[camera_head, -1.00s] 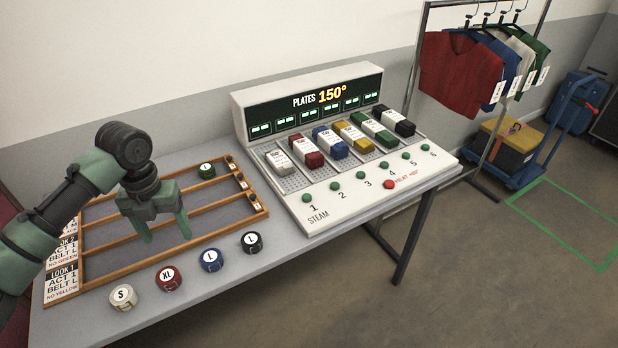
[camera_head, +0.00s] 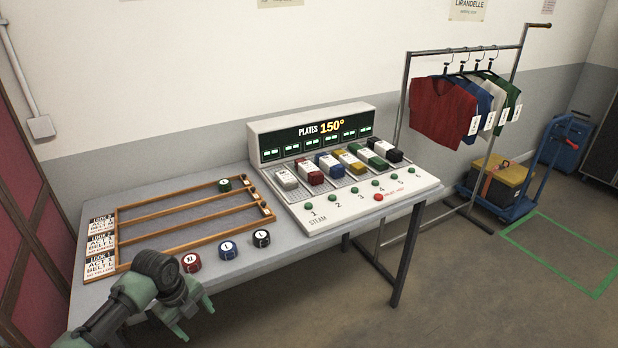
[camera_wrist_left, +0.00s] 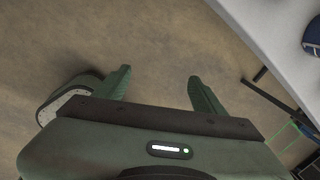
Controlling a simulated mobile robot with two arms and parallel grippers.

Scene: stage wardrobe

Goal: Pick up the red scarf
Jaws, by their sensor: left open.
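A folded red cloth with a white label (camera_head: 309,172), which looks like the scarf, lies on the second plate of the white steam console (camera_head: 330,219). My left gripper (camera_head: 195,321) is open and empty, low at the table's front edge, well left of the red cloth and apart from it. In the left wrist view, bare floor shows between its spread fingers (camera_wrist_left: 158,78), and the red cloth is not seen. My right gripper is not in view.
Other folded cloths, such as a blue one (camera_head: 329,165), flank the red one. A wooden rack (camera_head: 184,222) and rolled belts, one red (camera_head: 191,262) and one blue (camera_head: 228,250), lie left. A garment rail with a red shirt (camera_head: 442,110) stands right.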

